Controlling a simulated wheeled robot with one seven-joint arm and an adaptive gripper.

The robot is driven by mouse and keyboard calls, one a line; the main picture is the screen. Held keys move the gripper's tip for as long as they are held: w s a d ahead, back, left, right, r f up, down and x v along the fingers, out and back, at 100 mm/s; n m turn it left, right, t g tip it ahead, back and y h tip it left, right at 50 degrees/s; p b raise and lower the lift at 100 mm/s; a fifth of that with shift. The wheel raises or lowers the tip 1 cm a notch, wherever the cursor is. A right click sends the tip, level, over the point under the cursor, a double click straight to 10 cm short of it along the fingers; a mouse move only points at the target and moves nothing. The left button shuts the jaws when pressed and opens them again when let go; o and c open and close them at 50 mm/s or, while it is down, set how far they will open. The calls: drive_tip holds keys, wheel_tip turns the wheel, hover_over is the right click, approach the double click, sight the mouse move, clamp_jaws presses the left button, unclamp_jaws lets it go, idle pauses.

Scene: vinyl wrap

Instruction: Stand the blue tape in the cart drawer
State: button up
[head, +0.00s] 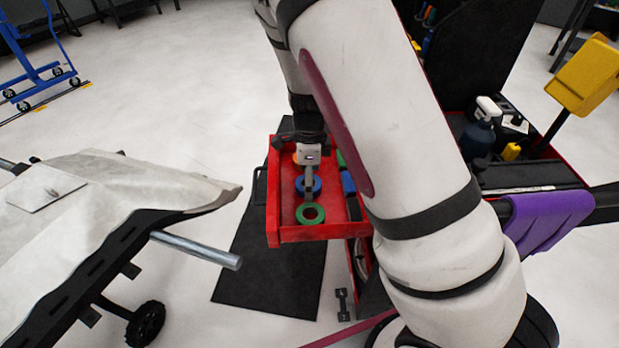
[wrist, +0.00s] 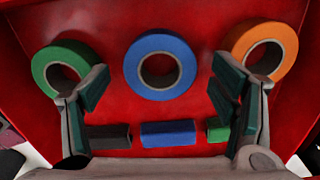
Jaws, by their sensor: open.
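The blue tape (wrist: 160,40) is a ring lying flat on the red drawer floor, between a green and an orange roll. In the head view the blue tape (head: 317,184) shows partly behind my gripper (head: 308,190). In the wrist view my gripper (wrist: 159,90) is open and empty, with its fingers wide apart on either side of the blue tape's near edge. The fingers do not appear to touch it. The cart drawer (head: 285,235) is pulled out.
The green roll (wrist: 42,68) and orange roll (wrist: 288,45) lie close to the fingers. A dark (wrist: 108,135), a blue (wrist: 168,133) and a small green piece (wrist: 216,129) sit in a row nearer the wrist. A covered panel (head: 110,200) stands left of the cart.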

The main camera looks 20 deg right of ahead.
drive_tip(key=shift+r, duration=0.1)
wheel_tip(320, 180, up, 11)
drive_tip(key=s+a+r+n+y, duration=0.2)
drive_tip(key=s+r+n, duration=0.5)
drive_tip(key=s+r, duration=0.2)
drive_tip(key=s+d+r+n+t+h, duration=0.1)
drive_tip(key=s+r+n, duration=0.2)
drive_tip(key=s+n, duration=0.65)
drive_tip(key=s+d+r+n+t+h, duration=0.1)
drive_tip(key=s+r+n, duration=0.4)
drive_tip(key=s, duration=0.8)
wheel_tip(320, 180, up, 13)
drive_tip(key=t+p, duration=0.2)
drive_tip(key=p, duration=1.1)
drive_tip(key=shift+s+n, duration=0.25)
drive_tip(key=shift+n, duration=0.2)
